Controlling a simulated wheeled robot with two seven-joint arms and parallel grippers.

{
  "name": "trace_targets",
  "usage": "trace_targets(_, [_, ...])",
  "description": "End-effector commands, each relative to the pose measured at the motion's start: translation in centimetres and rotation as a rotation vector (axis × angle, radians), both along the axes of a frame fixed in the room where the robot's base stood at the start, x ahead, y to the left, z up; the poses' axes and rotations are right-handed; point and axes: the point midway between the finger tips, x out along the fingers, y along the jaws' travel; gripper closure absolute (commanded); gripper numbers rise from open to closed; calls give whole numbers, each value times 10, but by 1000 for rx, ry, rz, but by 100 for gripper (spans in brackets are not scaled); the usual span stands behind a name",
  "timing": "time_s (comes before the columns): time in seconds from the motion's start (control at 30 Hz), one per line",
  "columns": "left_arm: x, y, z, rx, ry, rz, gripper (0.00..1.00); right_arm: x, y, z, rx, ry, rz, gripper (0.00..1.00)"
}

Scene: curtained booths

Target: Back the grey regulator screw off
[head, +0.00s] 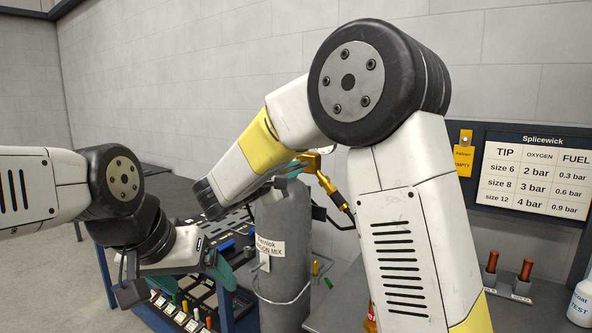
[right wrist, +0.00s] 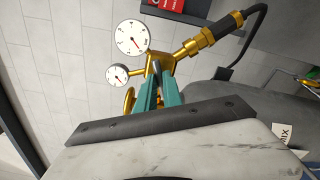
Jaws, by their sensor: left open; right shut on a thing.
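The brass regulator (right wrist: 162,62) sits at the top of the grey gas cylinder (head: 283,225); its brass also shows in the head view (head: 318,172). Two white round gauges (right wrist: 132,37) stand out from it. My right gripper (right wrist: 158,88) has its teal fingers shut on the grey regulator screw (right wrist: 157,69), mostly hidden between them. In the head view my right gripper (head: 290,169) is at the cylinder top, partly hidden by my arm. My left gripper (head: 222,268) is open, over the blue-framed cart left of the cylinder, apart from the regulator.
A dark hose (head: 335,218) runs from the regulator's brass fitting. The blue-framed cart (head: 105,275) carries tools and labelled slots. A pressure chart (head: 540,175) and yellow "EMPTY" tag (head: 464,160) hang behind.

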Motion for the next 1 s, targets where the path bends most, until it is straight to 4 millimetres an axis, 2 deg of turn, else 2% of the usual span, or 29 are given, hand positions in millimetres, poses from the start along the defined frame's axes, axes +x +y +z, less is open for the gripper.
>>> trace_targets(0.27, [0,0,0,0,0,0,13,0,0,-2,-17,16,1,100])
trace_targets(0.5, [0,0,0,0,0,0,13,0,0,-2,-220,164,1,100])
trace_targets(0.77, [0,0,0,0,0,0,13,0,0,-2,-255,190,1,100])
trace_targets(0.8, [0,0,0,0,0,0,13,0,0,-2,-255,190,1,88])
trace_targets(0.9, [0,0,0,0,0,0,13,0,0,-2,-255,188,1,68])
trace_targets(0.93, [0,0,0,0,0,0,13,0,0,-2,-254,188,1,64])
trace_targets(1.0, [0,0,0,0,0,0,13,0,0,-1,-254,188,1,64])
